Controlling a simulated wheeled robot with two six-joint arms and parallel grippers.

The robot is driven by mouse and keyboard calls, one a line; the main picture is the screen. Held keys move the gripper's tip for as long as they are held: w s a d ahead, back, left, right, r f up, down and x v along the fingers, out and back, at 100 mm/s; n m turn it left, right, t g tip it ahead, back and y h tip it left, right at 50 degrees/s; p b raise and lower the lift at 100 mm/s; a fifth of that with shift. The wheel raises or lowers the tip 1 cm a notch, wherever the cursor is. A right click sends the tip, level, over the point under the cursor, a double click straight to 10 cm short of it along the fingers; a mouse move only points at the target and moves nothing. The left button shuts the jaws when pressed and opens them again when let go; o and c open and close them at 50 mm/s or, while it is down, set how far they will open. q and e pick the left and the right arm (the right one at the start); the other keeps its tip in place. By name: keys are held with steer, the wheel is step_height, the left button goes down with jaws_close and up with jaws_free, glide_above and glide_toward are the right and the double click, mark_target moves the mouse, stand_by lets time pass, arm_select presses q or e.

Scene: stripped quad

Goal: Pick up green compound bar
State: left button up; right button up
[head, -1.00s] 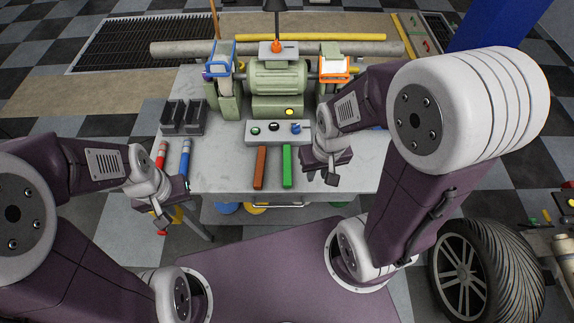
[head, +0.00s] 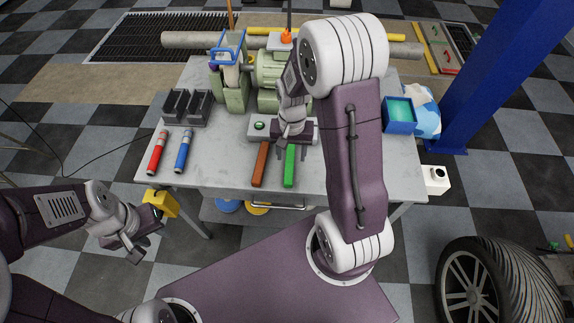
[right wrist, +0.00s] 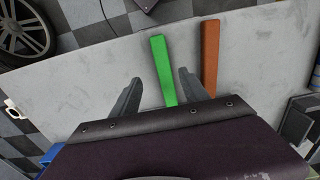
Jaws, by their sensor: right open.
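The green compound bar (head: 289,167) lies on the grey table near its front edge, beside a brown compound bar (head: 260,164) on its left. In the right wrist view the green bar (right wrist: 163,68) runs between the two fingers of my right gripper (right wrist: 156,88), nearer the finger on the right; the brown bar (right wrist: 211,58) is outside that finger. My right gripper (head: 290,143) is open over the far end of the green bar in the head view. My left gripper (head: 139,251) is off the table's front left; its finger opening is too small to tell.
A red marker (head: 157,153) and a blue marker (head: 183,152) lie at the table's left, in front of a dark holder (head: 184,107). The bench grinder (head: 268,77) stands behind the bars, partly hidden by my right arm. A blue box (head: 400,115) is at the right.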

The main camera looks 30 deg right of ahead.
mark_target(289, 168)
steer(key=f, duration=0.8)
steer(key=shift+w+a+f, duration=0.1)
steer(key=shift+w+a, duration=0.05)
steer(key=shift+w, duration=0.2)
jaws_close()
